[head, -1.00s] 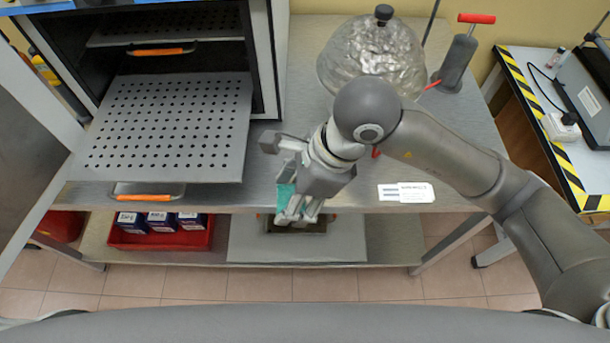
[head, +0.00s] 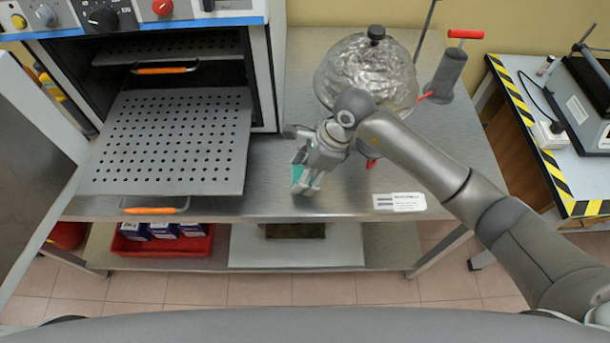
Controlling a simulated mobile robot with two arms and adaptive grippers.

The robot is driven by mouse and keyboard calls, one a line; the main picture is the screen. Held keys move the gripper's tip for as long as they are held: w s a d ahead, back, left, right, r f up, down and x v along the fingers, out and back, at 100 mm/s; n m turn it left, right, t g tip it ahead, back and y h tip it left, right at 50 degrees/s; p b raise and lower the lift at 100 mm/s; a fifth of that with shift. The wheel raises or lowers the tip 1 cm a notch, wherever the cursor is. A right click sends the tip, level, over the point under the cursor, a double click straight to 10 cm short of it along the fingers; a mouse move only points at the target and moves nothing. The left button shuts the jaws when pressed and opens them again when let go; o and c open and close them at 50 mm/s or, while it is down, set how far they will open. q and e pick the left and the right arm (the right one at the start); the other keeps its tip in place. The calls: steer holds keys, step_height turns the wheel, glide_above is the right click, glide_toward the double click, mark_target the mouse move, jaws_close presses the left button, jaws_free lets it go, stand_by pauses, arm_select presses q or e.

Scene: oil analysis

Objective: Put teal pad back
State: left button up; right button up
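The teal pad (head: 298,172) shows as a small patch at the left side of my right gripper (head: 306,191), mostly hidden by it. The gripper comes in from the right, points down and is shut on the pad. Both are over the front part of the steel table (head: 345,207), left of the white label card. I cannot tell whether the pad touches the tabletop. My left gripper is not in view.
An oven (head: 262,70) stands open at left with a perforated shelf (head: 165,140) pulled out. A foil-covered round vessel (head: 368,72) and a red-handled tool (head: 447,72) stand behind. The white card (head: 400,201) lies right. A red bin (head: 165,243) sits below.

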steer(key=shift+w+f, duration=0.15)
steer(key=shift+f, duration=0.1)
steer(key=shift+f+p, duration=0.35)
steer(key=shift+p, duration=0.1)
step_height(320, 180, down, 2)
steer(key=shift+w+f+p, duration=0.1)
steer(key=shift+p, duration=0.35)
steer(key=shift+f, duration=0.15)
steer(key=shift+f, duration=0.1)
steer(key=shift+f+b, duration=0.15)
steer(key=shift+b, duration=0.2)
steer(key=o, duration=1)
